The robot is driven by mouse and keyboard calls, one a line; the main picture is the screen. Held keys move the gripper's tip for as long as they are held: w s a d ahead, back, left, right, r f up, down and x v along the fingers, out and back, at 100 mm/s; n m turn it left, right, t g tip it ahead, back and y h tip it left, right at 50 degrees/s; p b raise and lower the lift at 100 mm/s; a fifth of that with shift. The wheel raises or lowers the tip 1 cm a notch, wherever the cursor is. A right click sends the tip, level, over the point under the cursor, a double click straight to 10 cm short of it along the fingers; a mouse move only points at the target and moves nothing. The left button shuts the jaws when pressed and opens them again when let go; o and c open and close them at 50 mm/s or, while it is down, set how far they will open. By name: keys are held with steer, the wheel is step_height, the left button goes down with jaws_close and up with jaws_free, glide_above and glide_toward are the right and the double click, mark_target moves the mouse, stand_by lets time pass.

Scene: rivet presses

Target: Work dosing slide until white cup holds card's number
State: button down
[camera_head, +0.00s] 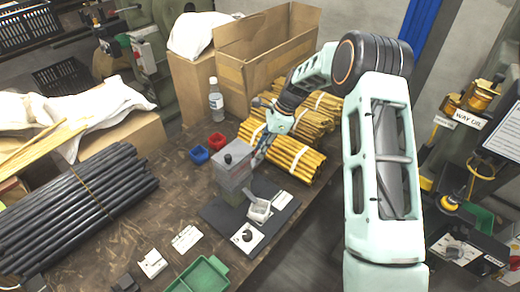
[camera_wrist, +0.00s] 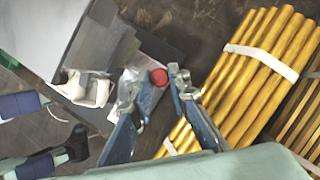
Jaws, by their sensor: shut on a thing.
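The grey box-shaped doser (camera_head: 233,176) with a black knob on top stands on a dark mat (camera_head: 217,216). The white cup (camera_head: 259,210) sits on the mat by its front; it also shows in the wrist view (camera_wrist: 75,90). A white card (camera_head: 247,237) with a dark round mark lies in front of the cup; I cannot read a number. My gripper (camera_head: 259,160) is at the doser's right side. In the wrist view my gripper (camera_wrist: 155,82) is shut on the slide's red knob (camera_wrist: 159,77). The cup's contents cannot be made out.
Bundled yellow rods (camera_head: 292,156) lie close to the right of my gripper. Blue and red bins (camera_head: 199,154) and a bottle (camera_head: 216,100) stand behind. Black rods (camera_head: 75,205) fill the left. A green tray (camera_head: 200,275) and small card (camera_head: 186,238) are in front.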

steer(key=c, duration=2.1)
jaws_free()
steer(key=shift+w+d+r, duration=0.1)
steer(key=shift+w+d, duration=0.15)
steer(key=shift+s, duration=0.1)
steer(key=v, duration=1.2)
steer(key=shift+a, duration=0.15)
steer(key=shift+c, duration=0.5)
